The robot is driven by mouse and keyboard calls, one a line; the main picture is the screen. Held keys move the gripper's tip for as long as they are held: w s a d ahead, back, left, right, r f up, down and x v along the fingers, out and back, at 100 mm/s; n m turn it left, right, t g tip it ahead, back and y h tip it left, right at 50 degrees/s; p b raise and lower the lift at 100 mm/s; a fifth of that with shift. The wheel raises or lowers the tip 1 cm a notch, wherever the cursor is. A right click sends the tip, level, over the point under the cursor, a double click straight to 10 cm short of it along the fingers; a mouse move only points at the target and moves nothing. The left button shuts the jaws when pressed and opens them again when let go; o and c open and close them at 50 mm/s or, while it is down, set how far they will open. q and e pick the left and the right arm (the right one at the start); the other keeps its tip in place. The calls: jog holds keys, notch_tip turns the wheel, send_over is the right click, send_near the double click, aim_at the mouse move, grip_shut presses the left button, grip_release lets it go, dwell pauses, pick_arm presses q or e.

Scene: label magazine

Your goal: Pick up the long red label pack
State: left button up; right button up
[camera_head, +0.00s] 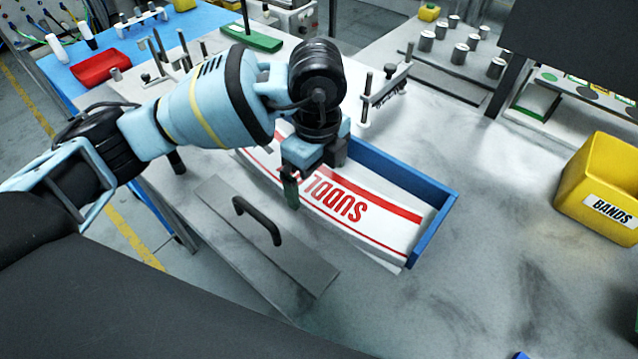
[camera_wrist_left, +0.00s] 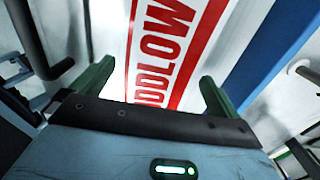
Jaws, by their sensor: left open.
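The long label pack (camera_head: 372,208) is white with red stripes and red lettering. It lies in a blue-walled tray (camera_head: 405,175) on the grey bench. It also shows in the left wrist view (camera_wrist_left: 165,45), running away between my fingers. My left gripper (camera_head: 303,185) is over the pack's left part, pointing down. In the left wrist view my left gripper (camera_wrist_left: 155,88) is open, with one green finger on each side of the pack and nothing held. Whether the fingertips touch the pack cannot be told. The pack's far end is partly hidden by my left arm. My right gripper is not in view.
A grey plate with a black handle (camera_head: 258,220) lies in front of the tray. A yellow BANDS bin (camera_head: 600,185) stands at the right. Upright metal posts (camera_head: 388,75) stand behind the tray. The bench between tray and bin is clear.

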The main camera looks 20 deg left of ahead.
aim_at(317, 183)
pick_arm(q)
jog(key=shift+f, duration=0.75)
jog(key=shift+r, duration=0.1)
jog(key=c, duration=1.3)
notch_tip(317, 183, up, 10)
jog(key=shift+p, duration=0.3)
jog(key=shift+c, duration=0.2)
